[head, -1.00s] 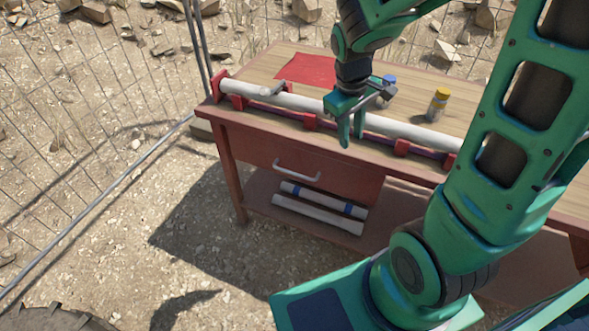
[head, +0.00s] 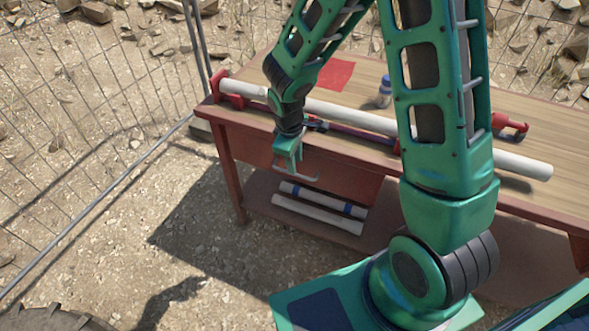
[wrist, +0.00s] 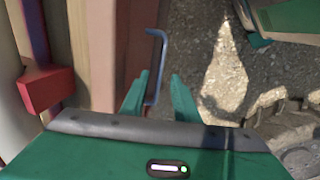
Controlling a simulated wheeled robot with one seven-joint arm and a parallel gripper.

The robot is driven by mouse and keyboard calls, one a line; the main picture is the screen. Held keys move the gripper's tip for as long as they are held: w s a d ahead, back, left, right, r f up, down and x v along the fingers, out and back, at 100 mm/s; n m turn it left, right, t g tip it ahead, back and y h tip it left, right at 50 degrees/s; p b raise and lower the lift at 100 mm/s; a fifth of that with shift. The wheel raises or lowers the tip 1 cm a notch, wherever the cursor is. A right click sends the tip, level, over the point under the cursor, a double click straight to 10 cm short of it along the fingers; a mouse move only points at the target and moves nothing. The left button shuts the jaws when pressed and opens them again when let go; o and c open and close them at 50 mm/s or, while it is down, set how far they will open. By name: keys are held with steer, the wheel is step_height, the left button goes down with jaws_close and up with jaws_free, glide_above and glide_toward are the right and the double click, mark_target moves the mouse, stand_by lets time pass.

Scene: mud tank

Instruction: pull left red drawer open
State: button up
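The left red drawer (head: 345,180) is in the front of the red workbench and looks closed, its front flush with the bench. Its pale bar handle (head: 304,178) is partly hidden by my gripper (head: 287,166) in the head view. In the wrist view the handle (wrist: 154,72) reaches down between the tips of my two green fingers (wrist: 158,98). The fingers are apart, one on each side of the handle, with visible gaps. I cannot tell whether either finger touches it.
A long white pipe (head: 350,115) lies along the bench top in red holders. A blue-capped bottle (head: 384,92) and red cloth (head: 335,74) lie behind it. White pipes (head: 318,213) rest on the lower shelf. A wire fence (head: 90,130) stands left; open ground lies in front.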

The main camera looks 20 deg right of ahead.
mark_target(296, 175)
steer(key=shift+w+d+f, duration=0.1)
steer(key=shift+f, duration=0.7)
steer(key=shift+w+d+f, duration=0.15)
steer(key=shift+f, duration=0.7)
steer(key=shift+w+d+f, duration=0.1)
steer(key=shift+f, duration=0.7)
jaws_close()
